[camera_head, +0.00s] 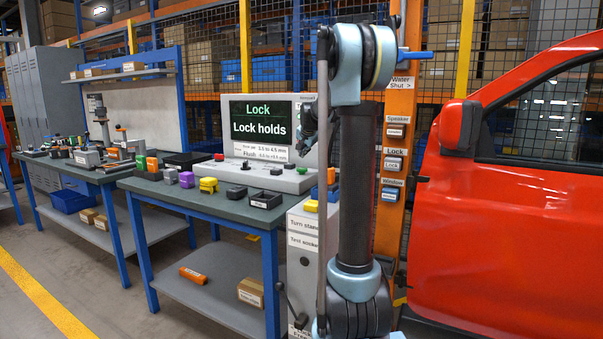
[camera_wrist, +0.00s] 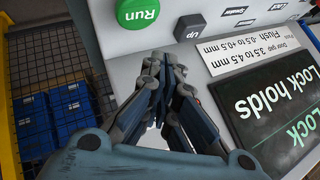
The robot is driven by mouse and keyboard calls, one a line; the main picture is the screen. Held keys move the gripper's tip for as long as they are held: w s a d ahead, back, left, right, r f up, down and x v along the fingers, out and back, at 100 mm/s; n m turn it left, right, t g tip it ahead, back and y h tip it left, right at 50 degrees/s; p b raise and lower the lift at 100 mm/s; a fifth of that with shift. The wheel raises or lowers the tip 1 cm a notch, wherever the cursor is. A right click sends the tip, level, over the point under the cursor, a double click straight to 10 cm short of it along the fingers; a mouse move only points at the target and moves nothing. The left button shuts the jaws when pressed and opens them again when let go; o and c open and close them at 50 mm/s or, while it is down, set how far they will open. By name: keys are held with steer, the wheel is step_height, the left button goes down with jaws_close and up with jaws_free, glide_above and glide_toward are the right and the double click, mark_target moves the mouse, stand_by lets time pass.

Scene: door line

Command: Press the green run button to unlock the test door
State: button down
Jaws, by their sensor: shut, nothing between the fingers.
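The green Run button (camera_wrist: 137,10) sits on the light console panel at the top of the wrist view, with its label upside down. My gripper (camera_wrist: 163,62) is shut and empty. In that picture its fingertips lie just below the button, with a gap between; height above the panel is hard to judge. In the head view my gripper (camera_head: 304,146) is a small dark shape beside the screen, partly hidden by my arm. I cannot make out the Run button there. The screen (camera_head: 260,122) reads "Lock" and "Lock holds". The red test door (camera_head: 510,215) stands at the right.
A dark "up" button (camera_wrist: 192,27) is close to the Run button. The workbench (camera_head: 215,197) carries several small coloured blocks and a black tray (camera_head: 267,200). An orange post (camera_head: 400,140) with labelled switches stands between my arm and the door. Open floor (camera_head: 90,300) lies at left.

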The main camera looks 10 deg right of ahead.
mark_target(304, 169)
steer(key=shift+f, duration=1.8)
steer(key=shift+f, duration=0.15)
steer(key=shift+f, duration=0.25)
steer(key=shift+f, duration=0.45)
stand_by(0.9)
stand_by(0.4)
steer(key=shift+r, duration=0.9)
steer(key=shift+r, duration=2.55)
